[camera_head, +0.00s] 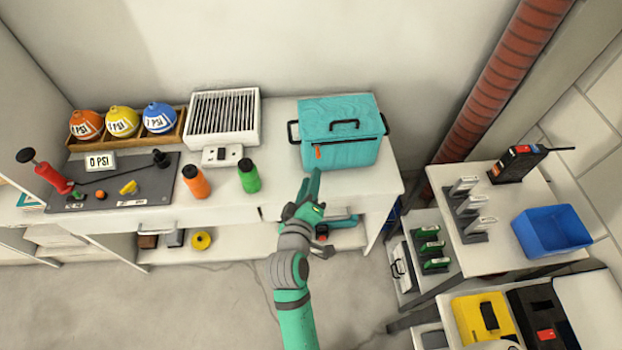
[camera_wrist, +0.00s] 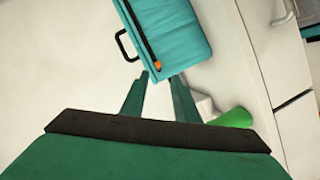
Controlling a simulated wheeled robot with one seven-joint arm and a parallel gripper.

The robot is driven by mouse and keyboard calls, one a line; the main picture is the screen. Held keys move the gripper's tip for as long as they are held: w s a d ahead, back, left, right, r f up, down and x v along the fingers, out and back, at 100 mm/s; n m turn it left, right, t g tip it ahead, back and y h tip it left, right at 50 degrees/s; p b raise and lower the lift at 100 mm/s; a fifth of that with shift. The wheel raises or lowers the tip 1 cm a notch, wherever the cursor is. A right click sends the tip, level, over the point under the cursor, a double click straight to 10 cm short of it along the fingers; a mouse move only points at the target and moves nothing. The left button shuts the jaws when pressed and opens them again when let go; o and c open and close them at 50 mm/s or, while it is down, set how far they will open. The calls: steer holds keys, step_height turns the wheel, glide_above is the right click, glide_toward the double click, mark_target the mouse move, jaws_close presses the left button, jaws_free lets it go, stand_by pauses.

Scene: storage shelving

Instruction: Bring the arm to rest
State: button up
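My green arm (camera_head: 296,300) reaches up from the bottom middle of the head view toward the white counter. My gripper (camera_head: 314,180) is in front of the counter's edge, just below the teal cooler bag (camera_head: 342,150). In the wrist view the two green fingers of my gripper (camera_wrist: 161,90) stand apart with nothing between them. The teal bag (camera_wrist: 178,35) lies beyond the fingertips in that view. I cannot tell how far the fingertips are from the bag.
A green bottle (camera_head: 249,177) and an orange bottle (camera_head: 196,183) stand left of my gripper. A white heater (camera_head: 224,112) is behind them. At right, a table holds a blue bin (camera_head: 553,232) and a black radio (camera_head: 517,164). Open floor (camera_head: 200,305) lies left of my arm.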

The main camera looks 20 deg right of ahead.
stand_by(0.3)
steer(key=s+a+f+m+t+y, duration=0.15)
steer(key=s+a+f+y, duration=0.55)
steer(key=s+a, duration=0.7)
steer(key=s+a+r+m, duration=0.1)
steer(key=s+m, duration=0.1)
steer(key=s, duration=0.6)
steer(key=s+a+r+m+y, duration=0.1)
steer(key=s+a, duration=0.1)
steer(key=s, duration=0.7)
steer(key=shift+r+m+t, duration=0.35)
steer(key=shift+t, duration=0.1)
